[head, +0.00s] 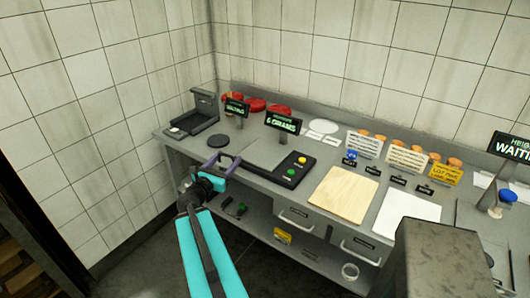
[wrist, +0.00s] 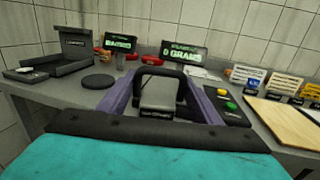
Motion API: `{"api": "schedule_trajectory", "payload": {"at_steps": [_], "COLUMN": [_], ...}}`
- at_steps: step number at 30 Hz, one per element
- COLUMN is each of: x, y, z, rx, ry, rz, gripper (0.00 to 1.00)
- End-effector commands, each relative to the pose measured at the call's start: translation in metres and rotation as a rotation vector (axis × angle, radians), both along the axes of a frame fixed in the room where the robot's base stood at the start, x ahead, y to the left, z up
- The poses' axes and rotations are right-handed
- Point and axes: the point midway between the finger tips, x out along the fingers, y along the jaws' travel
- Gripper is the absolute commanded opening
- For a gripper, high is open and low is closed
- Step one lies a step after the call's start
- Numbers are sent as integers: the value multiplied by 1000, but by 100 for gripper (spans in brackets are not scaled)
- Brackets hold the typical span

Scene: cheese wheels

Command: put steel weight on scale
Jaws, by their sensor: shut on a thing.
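My gripper (head: 226,162) reaches over the front edge of the counter. In the wrist view its two purple fingers (wrist: 161,92) are shut on a grey block with a black arched handle, which I take as the steel weight (wrist: 159,97). The scale (head: 294,169) is a black unit with green and yellow buttons, just right of my gripper; its button panel also shows in the wrist view (wrist: 228,107). The scale's display (head: 283,122) seems to read 0 grams. The weight's underside is hidden, so I cannot tell whether it touches anything.
A dark open box-like device (head: 195,115) and a black disc (head: 218,141) stand to the left. Red cheese wheels (head: 256,104) lie behind. A wooden board (head: 343,194), a white sheet (head: 407,217) and label cards (head: 408,160) are to the right. Shelves and drawers lie below the counter.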

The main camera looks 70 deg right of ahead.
Motion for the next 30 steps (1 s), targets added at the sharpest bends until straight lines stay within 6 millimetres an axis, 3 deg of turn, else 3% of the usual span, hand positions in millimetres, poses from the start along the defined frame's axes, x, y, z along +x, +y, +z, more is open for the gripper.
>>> {"api": "schedule_trajectory", "payload": {"at_steps": [9,18,24,30], "x": [-84,-155,-176,-178], "y": [-47,-75,-82,-83], "z": [5,7,7,7], "rx": [4,12,14,14], "ry": [4,5,6,6], "rz": [-98,-173,-195,-196], "gripper": [20,20,20,20]}}
